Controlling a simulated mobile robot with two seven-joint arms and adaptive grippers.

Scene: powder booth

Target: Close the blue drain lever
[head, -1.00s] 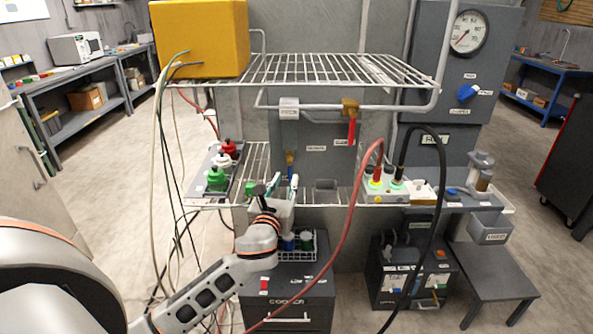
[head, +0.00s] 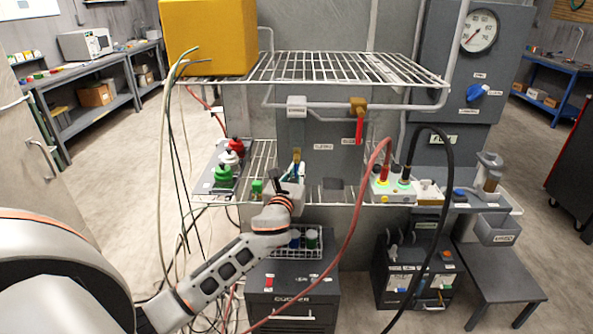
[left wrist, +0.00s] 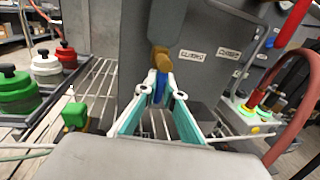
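The brass drain valve (head: 297,153) is on the grey panel behind the lower wire shelf. Its blue lever (left wrist: 160,88) points down below the brass body and shows in the left wrist view between my finger pads. My left gripper (head: 298,171) reaches it from the front, above the shelf. In the left wrist view the left gripper (left wrist: 161,80) has its two teal-padded fingertips close together, one on each side of the blue lever, and appears shut on it. The fingers hide most of the lever in the head view. My right gripper is out of view.
A red-handled brass valve (head: 358,108) is up to the right. A box with lit buttons (head: 393,190) and a red hose (head: 362,215) are to the right. Red, white and green knobs (head: 223,174) are at left. The upper wire rack (head: 345,70) overhangs.

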